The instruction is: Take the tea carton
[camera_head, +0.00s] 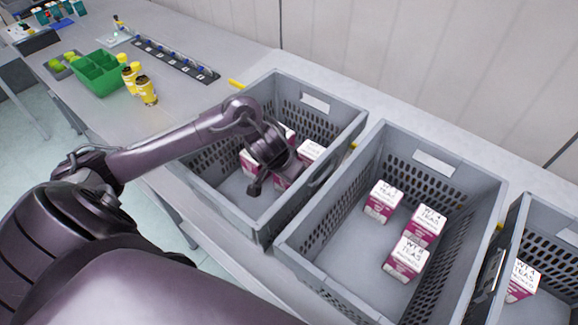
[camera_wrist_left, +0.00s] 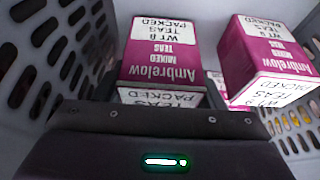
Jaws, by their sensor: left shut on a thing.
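Several white-and-magenta tea cartons stand in the left grey crate (camera_head: 351,131); one (camera_head: 311,151) shows at the right of my gripper and one (camera_head: 248,162) at its left. My left gripper (camera_head: 277,176) reaches down into this crate and is shut on a tea carton, which it largely hides in the head view. In the left wrist view a tea carton (camera_wrist_left: 162,58) lies straight ahead of the gripper body, its label reading mixed teas. A second carton (camera_wrist_left: 266,62) is close on its right. The fingertips are not clear there. My right gripper is not in view.
A middle grey crate (camera_head: 436,178) holds 3 similar cartons, and another crate (camera_head: 520,215) is at the right edge. A green bin (camera_head: 98,74), yellow-capped bottles (camera_head: 147,91) and a dark strip (camera_head: 175,59) lie on the table's far left. A wall stands behind.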

